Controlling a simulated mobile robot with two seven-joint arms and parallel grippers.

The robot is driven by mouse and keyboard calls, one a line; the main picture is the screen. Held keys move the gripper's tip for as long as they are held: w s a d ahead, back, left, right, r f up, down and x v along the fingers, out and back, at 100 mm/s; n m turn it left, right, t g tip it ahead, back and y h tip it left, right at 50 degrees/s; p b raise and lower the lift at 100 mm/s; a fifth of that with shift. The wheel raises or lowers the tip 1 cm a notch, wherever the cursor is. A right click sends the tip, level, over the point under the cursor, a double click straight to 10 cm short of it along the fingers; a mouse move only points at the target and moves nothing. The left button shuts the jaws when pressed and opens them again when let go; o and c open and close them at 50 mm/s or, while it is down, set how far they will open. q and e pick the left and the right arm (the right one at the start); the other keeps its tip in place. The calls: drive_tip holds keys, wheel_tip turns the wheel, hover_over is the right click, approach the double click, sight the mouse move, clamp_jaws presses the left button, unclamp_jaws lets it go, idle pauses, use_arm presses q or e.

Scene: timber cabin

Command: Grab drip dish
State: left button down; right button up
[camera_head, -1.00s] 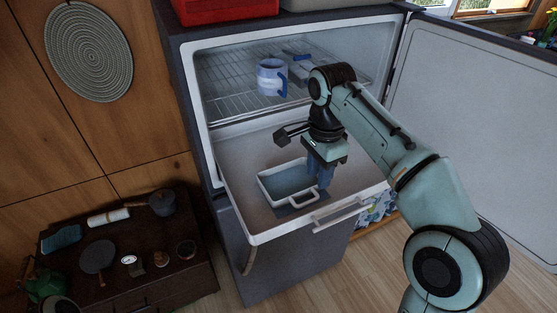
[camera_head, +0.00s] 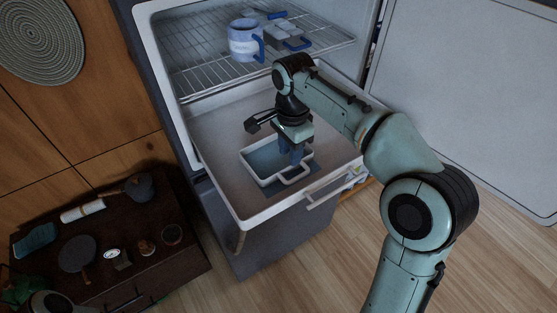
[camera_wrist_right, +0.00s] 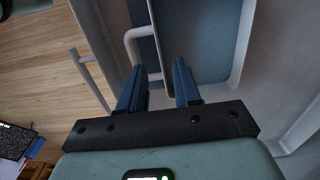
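The drip dish (camera_head: 253,172) is a shallow white rectangular tray with a blue-grey inside and a loop handle. It lies in the pulled-out white drawer of the fridge, on a darker blue patch. It also shows in the right wrist view (camera_wrist_right: 210,45). My right gripper (camera_head: 294,160) points down at the dish's handle side. In the wrist view its two blue fingers (camera_wrist_right: 158,82) are apart, one on each side of the dish's rim, the left one by the handle loop. Whether they touch the dish I cannot tell. My left gripper is not in view.
Above the drawer (camera_head: 222,187) is a wire shelf (camera_head: 200,82) with a blue-and-white mug (camera_head: 243,42) and a blue-handled container (camera_head: 287,36). The open fridge door (camera_head: 470,100) stands at the right. A dark low cabinet (camera_head: 165,265) with several small items is at the lower left.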

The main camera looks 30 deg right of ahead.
wheel_tip(320, 180, down, 4)
drive_tip(key=shift+f+b, duration=0.25)
drive_tip(key=shift+b, duration=0.05)
clamp_jaws()
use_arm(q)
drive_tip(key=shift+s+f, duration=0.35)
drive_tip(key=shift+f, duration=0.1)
use_arm(e)
drive_tip(key=shift+r, duration=0.15)
